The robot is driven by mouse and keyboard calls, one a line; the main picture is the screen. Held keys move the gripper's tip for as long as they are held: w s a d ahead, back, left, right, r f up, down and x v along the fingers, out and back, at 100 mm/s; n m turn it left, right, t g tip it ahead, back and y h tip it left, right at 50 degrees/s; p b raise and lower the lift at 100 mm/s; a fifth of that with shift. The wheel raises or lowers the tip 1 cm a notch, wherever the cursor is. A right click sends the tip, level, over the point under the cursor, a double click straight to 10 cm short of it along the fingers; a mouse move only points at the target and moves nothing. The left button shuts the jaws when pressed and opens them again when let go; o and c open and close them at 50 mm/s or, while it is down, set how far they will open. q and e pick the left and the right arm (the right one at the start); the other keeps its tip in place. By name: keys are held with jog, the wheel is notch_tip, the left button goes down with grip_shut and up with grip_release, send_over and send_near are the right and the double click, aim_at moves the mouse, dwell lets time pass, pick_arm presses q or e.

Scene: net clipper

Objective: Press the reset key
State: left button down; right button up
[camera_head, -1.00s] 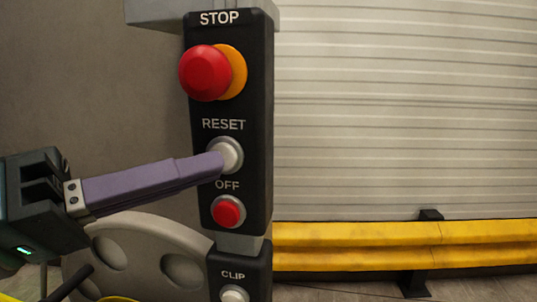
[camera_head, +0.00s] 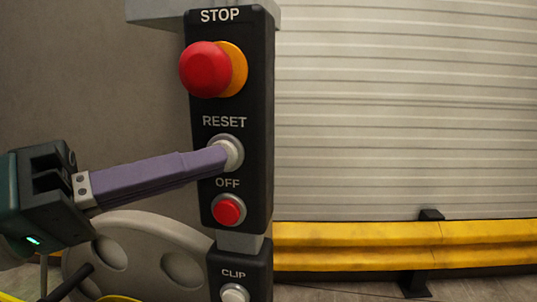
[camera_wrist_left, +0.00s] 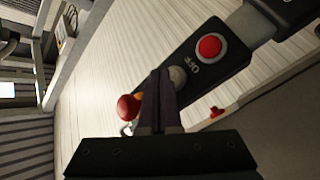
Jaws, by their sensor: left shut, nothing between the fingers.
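The white reset key (camera_head: 236,150) with its grey ring sits under the RESET label on the black control panel (camera_head: 257,120). My left gripper (camera_head: 222,156) is shut and empty, with its purple fingers reaching in from the left. Its fingertips are at the reset key's face and cover its left part; they look in contact, but I cannot tell how far the key is pushed in. In the left wrist view the closed fingers (camera_wrist_left: 162,75) end beside the whitish key (camera_wrist_left: 178,75). My right gripper is not in view.
The red STOP mushroom button (camera_head: 205,70) stands out above the key. The red OFF button (camera_head: 228,210) is just below, and the white CLIP button (camera_head: 235,293) is lower. A yellow guard rail (camera_head: 400,236) runs behind at right. A grey wheel-like part (camera_head: 150,255) lies below my arm.

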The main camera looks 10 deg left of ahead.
pick_arm(q)
jog(key=shift+w, duration=0.5)
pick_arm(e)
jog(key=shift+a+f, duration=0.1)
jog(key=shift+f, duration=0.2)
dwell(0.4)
pick_arm(q)
jog(key=shift+s+p, duration=0.6)
jog(key=shift+s, duration=0.25)
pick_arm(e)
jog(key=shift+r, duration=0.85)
